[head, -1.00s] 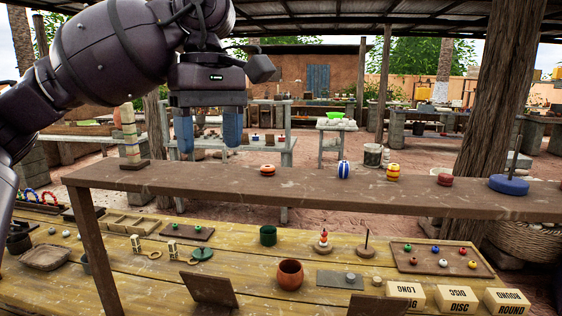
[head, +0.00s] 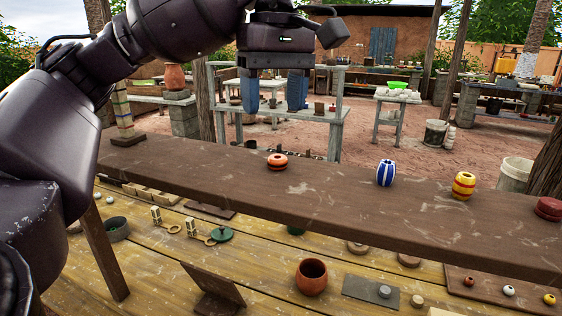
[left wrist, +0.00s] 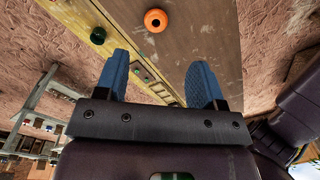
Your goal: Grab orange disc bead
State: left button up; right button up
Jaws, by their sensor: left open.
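The orange disc bead (head: 277,161) sits on the raised brown plank shelf (head: 330,197), left of the blue-striped bead. In the left wrist view the orange bead (left wrist: 155,20) shows its dark centre hole, ahead of and between my fingertips. My left gripper (head: 273,106) is open and empty, its two blue fingers pointing down. In the head view it appears above the bead, with a clear gap. The left wrist view also shows the open blue fingers (left wrist: 163,72), apart from the bead. My right gripper is out of view.
A blue-and-white striped bead (head: 386,173), a yellow-and-red bead (head: 463,185) and a dark red bead (head: 548,208) stand along the shelf to the right. A stacked block post (head: 123,112) stands at its left end. A clay pot (head: 311,277) is on the lower table.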

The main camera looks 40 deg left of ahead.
aim_at(273, 156)
pick_arm(q)
notch_tip(273, 156, down, 3)
jog(key=shift+r, duration=0.2)
jog(key=shift+f, duration=0.55)
jog(key=f, duration=0.3)
jog(key=shift+d+f, duration=0.2)
jog(key=shift+f, duration=0.55)
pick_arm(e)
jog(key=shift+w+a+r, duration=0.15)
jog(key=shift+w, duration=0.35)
pick_arm(q)
jog(key=shift+c, duration=0.2)
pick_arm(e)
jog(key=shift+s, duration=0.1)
pick_arm(q)
jog(key=c, duration=1)
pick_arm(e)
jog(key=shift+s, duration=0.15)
